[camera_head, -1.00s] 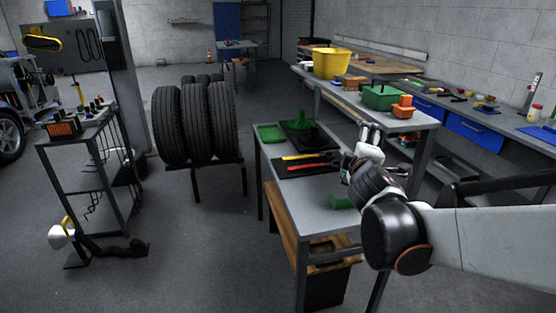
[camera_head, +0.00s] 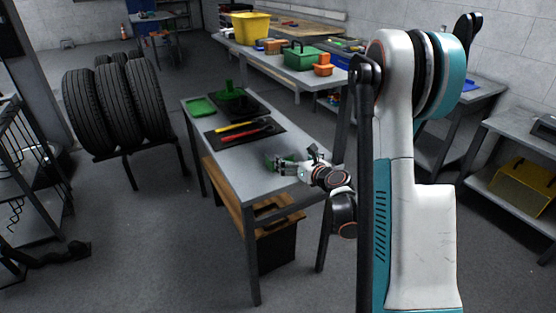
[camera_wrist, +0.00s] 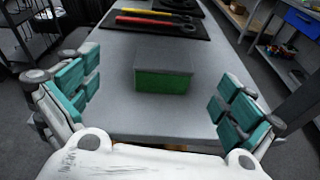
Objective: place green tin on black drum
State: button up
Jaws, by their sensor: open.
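The green tin (camera_wrist: 162,78) is a box with green sides and a grey top, sitting flat on the grey table in the wrist view. My gripper (camera_wrist: 157,95) is open, its teal-padded fingers spread to the left and right of the tin and apart from it. In the head view my gripper (camera_head: 284,165) is low over the near part of the table, and the tin is hard to make out there. I cannot identify a black drum with certainty; a dark, box-like container (camera_head: 277,250) stands under the table.
The grey table (camera_head: 232,178) bears a black mat (camera_head: 262,139) with red and yellow-handled tools, a green tray (camera_head: 201,107) and a green funnel-like piece (camera_head: 229,90). Tyres (camera_head: 115,105) stand on a rack at left. A bench behind holds a yellow bucket (camera_head: 250,28) and a green box (camera_head: 302,58).

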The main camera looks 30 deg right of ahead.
jog(key=shift+n+g, duration=0.4)
jog(key=shift+n, duration=0.3)
jog(key=w+f+p, duration=0.1)
jog(key=w+f, duration=0.1)
jog(key=w+f+p, duration=0.1)
jog(key=w+f, duration=0.1)
jog(key=w+f+p, duration=0.2)
jog(key=shift+w+d, duration=0.25)
jog(key=shift+d, duration=0.05)
jog(key=shift+b+x, duration=1.1)
jog(key=shift+x, duration=1.9)
jog(key=shift+d, duration=0.15)
jog(key=c, duration=1.3)
jog(key=shift+r, duration=0.15)
